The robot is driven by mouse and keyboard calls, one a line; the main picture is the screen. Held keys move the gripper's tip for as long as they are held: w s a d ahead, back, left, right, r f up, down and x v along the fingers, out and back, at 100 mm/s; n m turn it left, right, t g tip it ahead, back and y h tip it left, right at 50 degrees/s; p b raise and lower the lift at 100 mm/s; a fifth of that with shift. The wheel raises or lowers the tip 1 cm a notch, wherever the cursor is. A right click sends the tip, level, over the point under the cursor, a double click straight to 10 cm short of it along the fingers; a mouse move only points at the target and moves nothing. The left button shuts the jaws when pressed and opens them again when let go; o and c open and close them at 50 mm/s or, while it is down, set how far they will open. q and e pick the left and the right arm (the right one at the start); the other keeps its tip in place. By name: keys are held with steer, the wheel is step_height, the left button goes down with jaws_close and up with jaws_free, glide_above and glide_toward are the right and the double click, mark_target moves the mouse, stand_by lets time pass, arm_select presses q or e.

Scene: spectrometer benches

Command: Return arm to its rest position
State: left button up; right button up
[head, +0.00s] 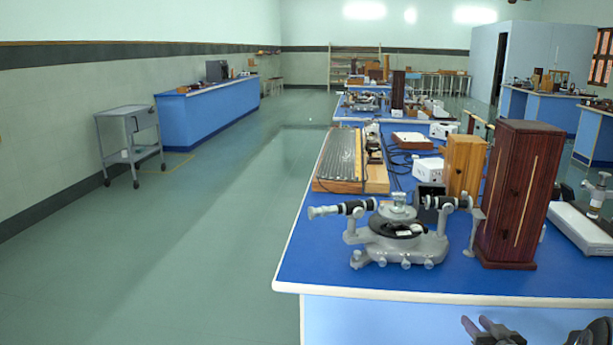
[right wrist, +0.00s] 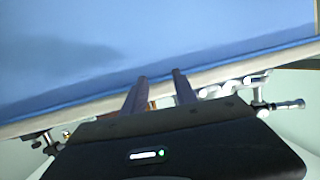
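My right gripper (head: 480,321) is at the bottom right of the head view, low in front of the near bench (head: 340,318). Its two dark fingers stand apart with nothing between them; in the right wrist view the fingertips (right wrist: 160,75) also show a gap. Beyond them in that view are the bench's blue face (right wrist: 200,35) and pale edge. Part of my right arm shows at the bottom right corner of the head view. My left gripper is in neither view.
A grey spectrometer (head: 402,245) stands near the bench's front edge, with a tall dark wooden box (head: 518,190) to its right. A wooden-framed ribbed board (head: 340,160) lies behind. Open floor (head: 200,260) lies left of the bench. A grey trolley (head: 128,130) stands by the wall.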

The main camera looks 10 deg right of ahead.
steer(key=s+a+f+m+g+y+p, duration=0.15)
steer(key=s+a+f+g, duration=0.3)
steer(key=a+f, duration=0.6)
steer(key=s+a+f+g+y+p, duration=0.25)
steer(key=s+a+f, duration=0.4)
steer(key=a, duration=0.75)
steer(key=s+a+f+n+g+y+p, duration=0.1)
steer(key=s+a+g+p, duration=0.1)
steer(key=s+a, duration=0.7)
steer(key=s+a+f+n+g+y+p, duration=0.1)
steer(key=s+a+g, duration=0.4)
steer(key=s+a, duration=0.5)
steer(key=a+y+p, duration=0.1)
steer(key=a, duration=0.4)
steer(key=shift+s, duration=0.3)
steer(key=shift+w, duration=0.1)
